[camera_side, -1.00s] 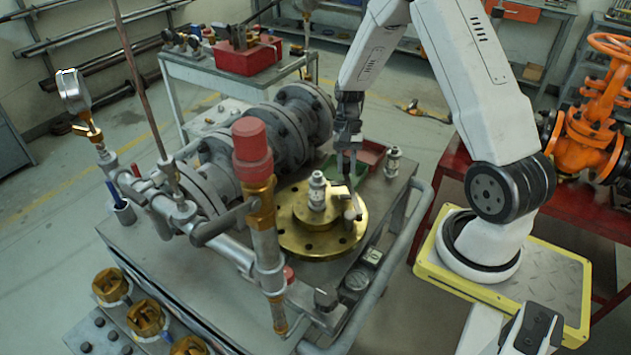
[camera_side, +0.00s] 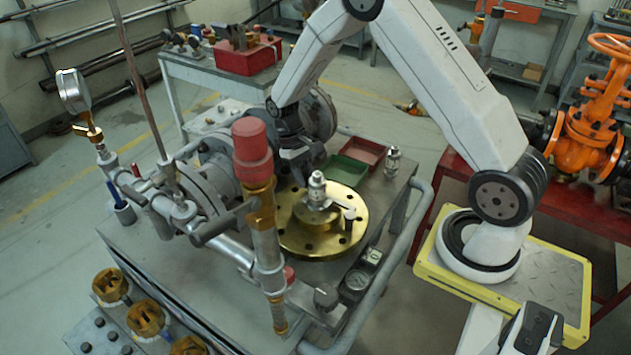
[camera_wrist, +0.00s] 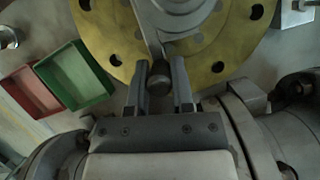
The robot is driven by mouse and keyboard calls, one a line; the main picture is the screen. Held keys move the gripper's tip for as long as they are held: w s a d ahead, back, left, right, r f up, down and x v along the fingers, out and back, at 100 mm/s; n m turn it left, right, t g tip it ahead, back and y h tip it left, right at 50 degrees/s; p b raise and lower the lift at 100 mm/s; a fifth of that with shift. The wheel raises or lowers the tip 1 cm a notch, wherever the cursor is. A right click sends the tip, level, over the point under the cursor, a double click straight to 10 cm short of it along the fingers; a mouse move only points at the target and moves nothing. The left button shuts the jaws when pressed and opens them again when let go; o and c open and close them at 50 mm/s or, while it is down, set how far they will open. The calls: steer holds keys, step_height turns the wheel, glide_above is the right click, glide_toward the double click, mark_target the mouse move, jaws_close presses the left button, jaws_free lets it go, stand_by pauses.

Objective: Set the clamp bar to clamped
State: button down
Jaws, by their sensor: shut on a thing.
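The brass round flange (camera_side: 334,241) lies on the bench top with a silver fitting (camera_side: 317,190) upright at its middle. The clamp bar shows in the wrist view as a grey bar (camera_wrist: 150,32) running from the middle of the flange toward me, with a dark round knob (camera_wrist: 159,76) at its near end. My gripper (camera_wrist: 158,80) has one finger on each side of this knob and is shut on it. In the side view my gripper (camera_side: 297,178) is at the far left edge of the flange; its fingertips are hard to make out. A pale arm with a knob (camera_side: 349,212) shows on the right side.
Green (camera_side: 346,171) and red (camera_side: 363,151) trays lie behind the flange, with a small silver fitting (camera_side: 393,162) nearby. The grey flanged valve body (camera_side: 218,165) is close to my gripper on the left. A red-capped post (camera_side: 251,150) stands in front.

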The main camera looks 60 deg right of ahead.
steer(key=shift+w+a+n, duration=0.1)
steer(key=shift+a+n, duration=0.2)
steer(key=shift+a, duration=0.05)
steer(key=shift+c, duration=2.4)
jaws_free()
steer(key=v, duration=0.7)
steer(key=shift+w+r, duration=0.2)
steer(key=shift+r, duration=0.2)
steer(key=shift+a, duration=0.15)
steer(key=s+a+r+n+t, duration=0.1)
steer(key=s+a+t, duration=0.2)
steer(key=s, duration=0.4)
steer(key=s+a+r+n+t+h, duration=0.1)
steer(key=s+a+r+t, duration=0.1)
steer(key=s, duration=0.5)
steer(key=shift+s+a+t, duration=0.2)
steer(key=shift+a+t, duration=0.7)
steer(key=shift+a, duration=0.35)
